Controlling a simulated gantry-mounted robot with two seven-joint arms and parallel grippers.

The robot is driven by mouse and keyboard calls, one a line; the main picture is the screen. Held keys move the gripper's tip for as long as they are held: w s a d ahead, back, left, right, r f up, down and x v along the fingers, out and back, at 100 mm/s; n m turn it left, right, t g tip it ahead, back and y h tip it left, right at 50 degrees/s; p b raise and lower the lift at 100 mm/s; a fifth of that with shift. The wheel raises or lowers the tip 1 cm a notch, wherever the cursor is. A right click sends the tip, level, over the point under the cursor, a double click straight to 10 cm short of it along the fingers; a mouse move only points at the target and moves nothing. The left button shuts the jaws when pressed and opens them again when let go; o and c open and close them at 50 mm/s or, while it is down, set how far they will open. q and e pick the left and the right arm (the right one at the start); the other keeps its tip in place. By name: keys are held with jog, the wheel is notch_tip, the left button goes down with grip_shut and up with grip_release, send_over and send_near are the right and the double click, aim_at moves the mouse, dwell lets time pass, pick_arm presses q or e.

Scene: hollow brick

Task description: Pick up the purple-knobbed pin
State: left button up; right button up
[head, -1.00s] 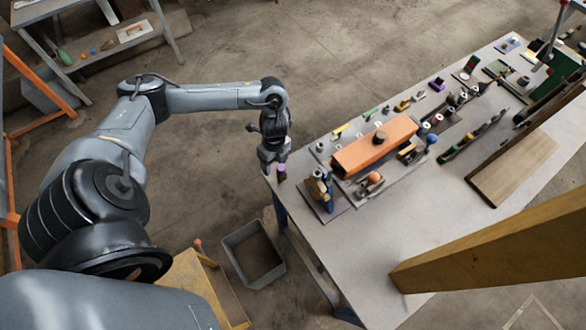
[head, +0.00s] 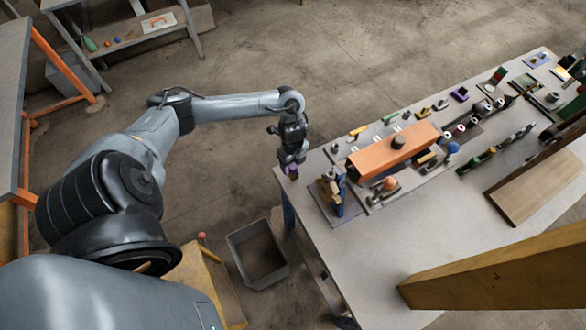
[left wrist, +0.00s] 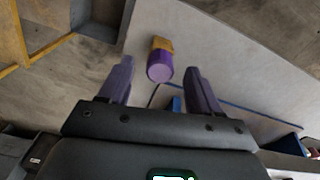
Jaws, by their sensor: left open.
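The purple-knobbed pin (left wrist: 160,66) stands near the table corner; in the left wrist view its round purple knob faces the camera, with a yellow-brown part behind it. In the head view its purple knob (head: 293,172) shows just below my left gripper (head: 291,161). In the left wrist view my left gripper (left wrist: 158,84) is open, one finger on each side of the pin's line. The knob appears between and slightly beyond the fingertips, with gaps on both sides. I cannot tell the exact depth. My right gripper is not in view.
The table (head: 370,240) holds an orange block (head: 385,152), a blue and brass fixture (head: 330,190) close to the pin, and several small parts. A grey bin (head: 258,253) stands on the floor below the corner. A yellow beam (head: 500,250) crosses the right side.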

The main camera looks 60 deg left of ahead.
pick_arm(q)
jog(key=shift+f, duration=1.05)
jog(key=shift+c, duration=0.4)
jog(key=c, duration=1.1)
